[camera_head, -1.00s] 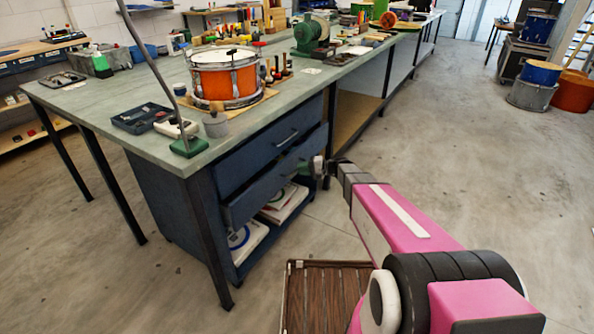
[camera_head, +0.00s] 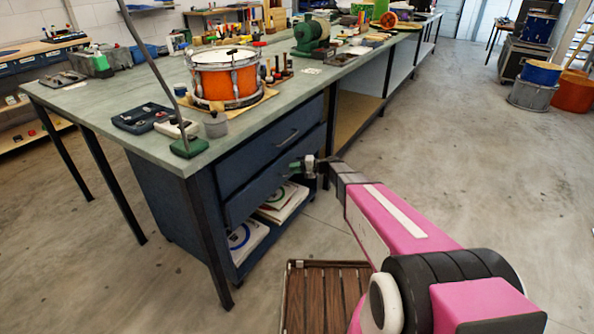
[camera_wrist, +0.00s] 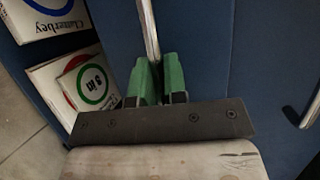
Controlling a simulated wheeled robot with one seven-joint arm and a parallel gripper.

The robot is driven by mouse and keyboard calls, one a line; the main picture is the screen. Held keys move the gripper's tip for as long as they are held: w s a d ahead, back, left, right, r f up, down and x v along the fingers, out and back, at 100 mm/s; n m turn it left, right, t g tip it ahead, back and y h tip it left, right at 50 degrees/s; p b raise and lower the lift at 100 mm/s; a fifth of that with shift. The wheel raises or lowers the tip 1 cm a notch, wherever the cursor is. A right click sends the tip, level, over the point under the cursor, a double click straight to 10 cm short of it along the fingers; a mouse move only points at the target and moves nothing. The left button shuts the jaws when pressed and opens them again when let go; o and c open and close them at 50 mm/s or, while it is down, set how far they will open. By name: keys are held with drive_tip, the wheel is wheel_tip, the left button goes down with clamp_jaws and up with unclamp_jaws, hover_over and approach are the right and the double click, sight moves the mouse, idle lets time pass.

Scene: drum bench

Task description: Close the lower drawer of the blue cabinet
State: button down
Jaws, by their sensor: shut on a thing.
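The blue cabinet (camera_head: 165,205) stands under the near end of the workbench. Its lower drawer (camera_head: 250,198) is below the upper drawer and looks flush or nearly flush with the cabinet front. My gripper (camera_head: 298,166) is at the right part of the lower drawer front. In the wrist view my green-padded fingers (camera_wrist: 158,72) are shut on the lower drawer's silver bar handle (camera_wrist: 148,28). The fingers hide part of the handle, and the drawer's inside does not show.
The upper drawer (camera_head: 262,155) is shut, with its own handle (camera_head: 287,138). An open shelf below holds white boxes (camera_head: 245,238). An orange drum (camera_head: 225,80) stands on the bench top. A slatted wooden crate (camera_head: 325,290) is on the floor below my arm.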

drive_tip(key=shift+w+a, duration=0.4)
drive_tip(key=shift+a, duration=0.25)
drive_tip(key=shift+w+a, duration=0.4)
drive_tip(key=shift+a, duration=0.25)
drive_tip(key=c, duration=1.5)
unclamp_jaws()
drive_tip(key=shift+o, duration=0.2)
drive_tip(key=v, duration=1.1)
drive_tip(key=shift+s, duration=0.1)
drive_tip(key=s+d+h, duration=0.5)
drive_tip(key=s, duration=0.4)
drive_tip(key=s+d+n+g+h, duration=0.1)
drive_tip(key=s+d+h, duration=0.4)
drive_tip(key=s, duration=0.3)
drive_tip(key=s+d+r+n+g+h, duration=0.1)
drive_tip(key=s+d+h, duration=0.4)
drive_tip(key=s, duration=0.4)
drive_tip(key=shift+s+d+h, duration=0.3)
drive_tip(key=shift+s+d, duration=0.05)
drive_tip(key=shift+d, duration=0.05)
